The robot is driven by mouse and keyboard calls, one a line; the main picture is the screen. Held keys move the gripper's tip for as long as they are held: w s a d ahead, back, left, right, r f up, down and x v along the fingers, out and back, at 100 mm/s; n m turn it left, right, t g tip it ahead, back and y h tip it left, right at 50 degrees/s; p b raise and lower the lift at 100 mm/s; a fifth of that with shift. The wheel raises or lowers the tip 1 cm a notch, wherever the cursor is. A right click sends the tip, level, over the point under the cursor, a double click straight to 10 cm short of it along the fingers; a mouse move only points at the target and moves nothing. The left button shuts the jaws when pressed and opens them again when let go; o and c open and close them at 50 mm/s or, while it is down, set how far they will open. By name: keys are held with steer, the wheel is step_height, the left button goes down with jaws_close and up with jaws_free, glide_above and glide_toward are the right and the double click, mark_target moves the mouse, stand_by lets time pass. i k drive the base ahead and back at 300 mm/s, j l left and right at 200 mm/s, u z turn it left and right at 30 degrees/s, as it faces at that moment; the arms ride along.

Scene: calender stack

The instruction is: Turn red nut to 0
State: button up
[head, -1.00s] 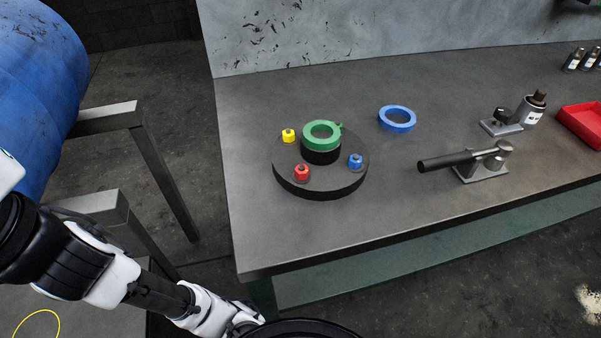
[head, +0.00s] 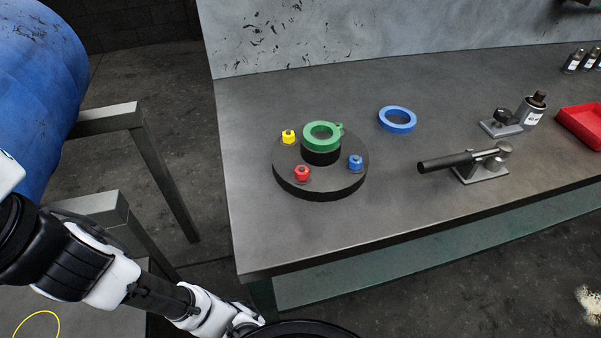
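The red nut (head: 302,174) sits at the front left of a round black disc (head: 320,188) on the grey workbench. A yellow nut (head: 288,137) sits at the disc's back left and a blue nut (head: 355,162) at its right. A green ring (head: 321,136) with a small tab rests on the black hub in the disc's middle. Any markings by the red nut are too small to read. My white and black arm reaches in from the lower left, apart from the disc. My gripper's fingers do not show.
A blue ring (head: 397,119) lies flat behind and right of the disc. A clamp with a black handle (head: 445,162), a bottle (head: 531,109) and a red tray (head: 583,124) stand farther right. A blue roll (head: 38,85) is at the left. The bench front is clear.

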mark_target(300, 177)
steer(key=k+z, duration=0.15)
steer(key=z, duration=0.25)
steer(key=k+z, duration=0.15)
steer(key=z, duration=0.2)
steer(key=k+z, duration=0.15)
steer(key=z, duration=0.25)
